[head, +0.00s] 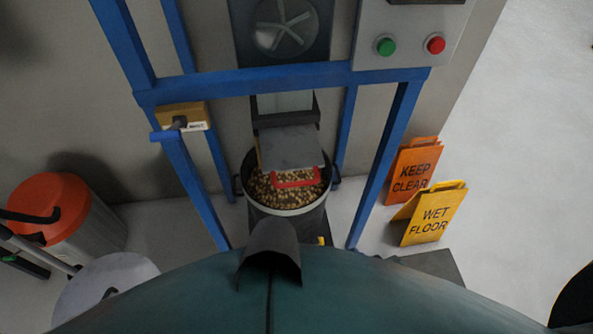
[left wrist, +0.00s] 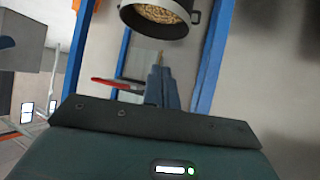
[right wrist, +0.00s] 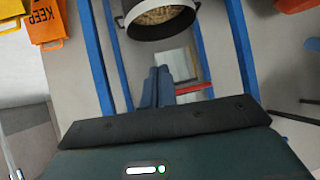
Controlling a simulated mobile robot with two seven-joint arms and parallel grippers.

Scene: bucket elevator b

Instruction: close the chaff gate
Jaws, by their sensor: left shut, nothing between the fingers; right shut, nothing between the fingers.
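In the head view a grey plate (head: 291,147) with a red handle (head: 297,179) sits at the chute, over a pot (head: 287,207) of grain. It looks like the gate; I cannot tell how far open it is. A red bar also shows in the left wrist view (left wrist: 117,84) and the right wrist view (right wrist: 194,89). My left gripper (left wrist: 159,70) is shut and empty, its fingers pointing toward the blue frame below the pot in that picture. My right gripper (right wrist: 159,71) is shut and empty, pointing the same way. Neither gripper's fingers are clear in the head view.
A blue frame (head: 250,82) surrounds the chute. A tan box (head: 183,114) with a small label sits on its left post. Green (head: 386,46) and red (head: 436,44) buttons are at top right. Orange (head: 412,170) and yellow (head: 434,215) signs stand right; an orange-lidded bin (head: 48,205) stands left.

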